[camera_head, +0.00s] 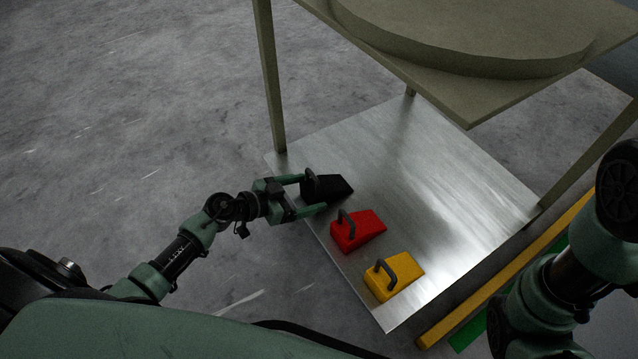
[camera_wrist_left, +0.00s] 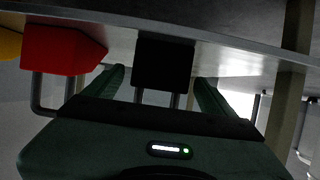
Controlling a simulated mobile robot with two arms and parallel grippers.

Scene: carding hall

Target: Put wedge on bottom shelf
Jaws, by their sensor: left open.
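Three wedges with handles sit in a row along the near left edge of the metal bottom shelf (camera_head: 450,190): a black wedge (camera_head: 335,187), a red wedge (camera_head: 362,232) and a yellow wedge (camera_head: 397,278). My left gripper (camera_head: 312,194) is open, with its fingers on either side of the black wedge's handle end. In the left wrist view the black wedge (camera_wrist_left: 164,62) shows between the two fingers (camera_wrist_left: 160,95), and the red wedge (camera_wrist_left: 60,50) is beside them. Whether the fingers touch the black wedge cannot be told. My right arm shows at the right, but its gripper does not.
An upper shelf (camera_head: 470,90) with a thick round-edged slab (camera_head: 470,45) stands above the bottom shelf, on posts (camera_head: 270,80). The middle and back of the bottom shelf are clear. Yellow (camera_head: 500,290) and green strips run along the floor at the right.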

